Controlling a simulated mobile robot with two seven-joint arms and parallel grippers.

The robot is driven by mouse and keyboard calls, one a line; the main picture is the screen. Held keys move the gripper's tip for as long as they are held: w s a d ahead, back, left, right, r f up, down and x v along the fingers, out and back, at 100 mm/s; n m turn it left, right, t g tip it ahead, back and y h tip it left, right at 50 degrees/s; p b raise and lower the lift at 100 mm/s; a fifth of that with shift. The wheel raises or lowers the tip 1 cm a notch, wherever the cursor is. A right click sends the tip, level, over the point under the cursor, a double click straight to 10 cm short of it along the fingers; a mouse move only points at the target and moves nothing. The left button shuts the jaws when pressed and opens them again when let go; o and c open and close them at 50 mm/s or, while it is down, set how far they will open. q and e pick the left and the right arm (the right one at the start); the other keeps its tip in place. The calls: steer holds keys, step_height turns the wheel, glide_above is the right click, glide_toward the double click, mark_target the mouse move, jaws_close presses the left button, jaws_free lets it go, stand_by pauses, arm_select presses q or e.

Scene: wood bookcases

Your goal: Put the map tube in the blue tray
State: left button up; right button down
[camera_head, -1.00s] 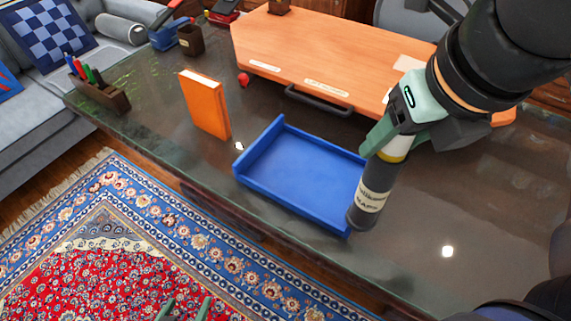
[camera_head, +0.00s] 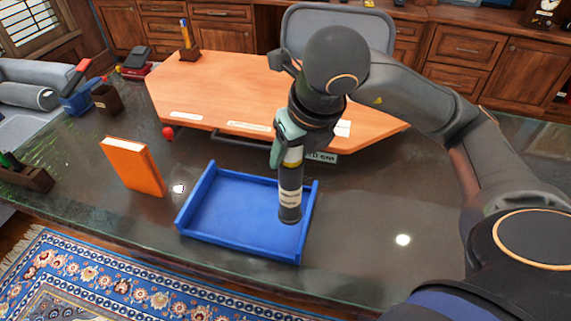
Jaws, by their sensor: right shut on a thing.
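The blue tray (camera_head: 235,207) lies on the dark glossy table, with raised walls on its sides. My right gripper (camera_head: 290,150) is shut on the map tube (camera_head: 289,194), a dark cylinder with a cream label and a yellow band near its top. The tube hangs upright, and in the picture it overlaps the right part of the tray. I cannot tell whether its lower end touches the tray floor. My left gripper is not in view.
An orange book (camera_head: 133,167) stands left of the tray, with a small red ball (camera_head: 168,132) behind it. A large orange-wood board (camera_head: 225,92) with a dark handle lies behind the tray. The table is clear to the right (camera_head: 380,205).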

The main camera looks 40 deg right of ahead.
steer(key=d+x, duration=0.1)
steer(key=x, duration=0.9)
steer(key=shift+w+d, duration=0.25)
steer(key=shift+f, duration=0.1)
steer(key=shift+c, duration=1.1)
jaws_free()
